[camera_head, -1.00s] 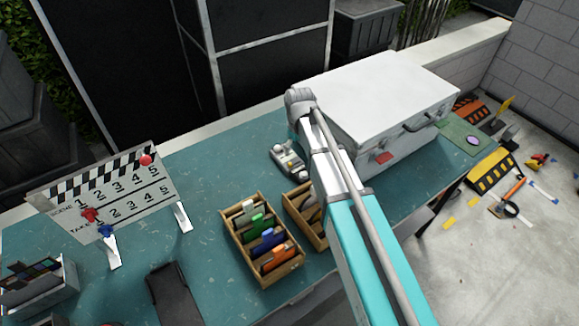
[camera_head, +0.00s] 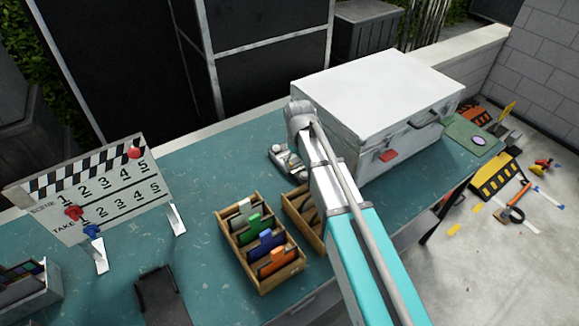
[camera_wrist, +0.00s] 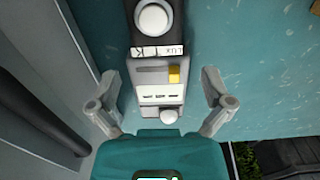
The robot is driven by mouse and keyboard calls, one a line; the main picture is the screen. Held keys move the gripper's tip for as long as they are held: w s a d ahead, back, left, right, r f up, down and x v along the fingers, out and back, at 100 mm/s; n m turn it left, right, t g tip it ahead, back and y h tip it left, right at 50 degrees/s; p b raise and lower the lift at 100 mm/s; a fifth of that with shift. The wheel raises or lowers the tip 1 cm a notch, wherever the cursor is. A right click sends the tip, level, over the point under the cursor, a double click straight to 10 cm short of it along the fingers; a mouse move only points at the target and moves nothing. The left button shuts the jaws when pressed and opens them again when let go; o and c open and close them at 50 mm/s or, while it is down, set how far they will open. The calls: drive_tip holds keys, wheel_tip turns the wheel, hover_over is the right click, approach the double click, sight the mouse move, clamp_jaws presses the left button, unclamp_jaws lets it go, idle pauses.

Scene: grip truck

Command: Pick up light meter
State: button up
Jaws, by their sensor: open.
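The light meter (camera_wrist: 160,72) lies on the teal table, seen from above in the wrist view. It has a black upper part with a round white dome, a label reading "LUX" and "K", and a grey body with a yellow button and a white knob. My gripper (camera_wrist: 160,97) is open, with one finger on each side of the meter's grey body and a gap on both sides. In the head view the meter (camera_head: 284,160) shows partly, left of my arm, beside the white case. My gripper's fingers are hidden behind my arm there.
A white case (camera_head: 375,95) stands close to the right of the meter. Wooden boxes of coloured cards (camera_head: 262,245) sit in front of it. A clapperboard (camera_head: 105,195) stands at left. The teal table (camera_head: 215,165) is clear left of the meter.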

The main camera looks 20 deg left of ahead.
sight(299, 170)
drive_tip(key=shift+f, duration=0.1)
idle(0.3)
drive_tip(key=f+b, duration=0.3)
drive_tip(key=shift+d+f+b, duration=0.2)
drive_tip(key=shift+d+b, duration=0.1)
drive_tip(key=shift+d, duration=0.05)
drive_tip(key=shift+f+b, duration=0.8)
drive_tip(key=c, duration=1.2)
